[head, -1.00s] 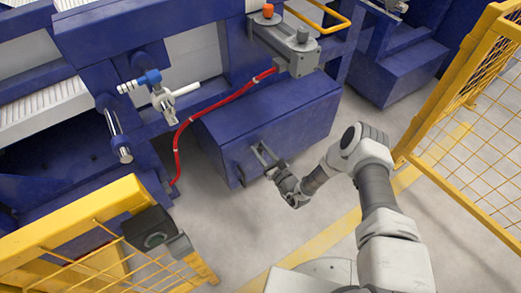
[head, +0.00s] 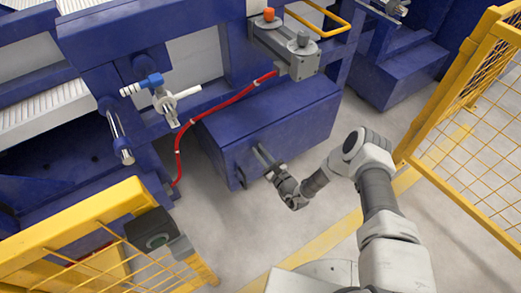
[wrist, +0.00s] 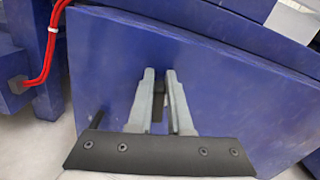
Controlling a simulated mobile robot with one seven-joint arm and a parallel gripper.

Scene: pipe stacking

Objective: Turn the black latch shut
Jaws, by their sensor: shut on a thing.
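The black latch (wrist: 158,88) is on the front face of the blue box (wrist: 230,95). In the wrist view it shows as a dark piece between the two grey fingers of my gripper (wrist: 159,82). The fingers are shut on it, with a narrow gap between them filled by the dark piece. In the head view my gripper (head: 262,155) is at the front of the blue box, and the latch is too small and covered to make out there. The fingers hide much of the latch, so I cannot tell its turn angle.
A small dark rod (wrist: 97,119) sticks out at the box's lower left. A red hose (head: 178,150) runs left of the box. Yellow fences stand at the right (head: 470,110) and lower left (head: 75,240). Grey floor is open before the box.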

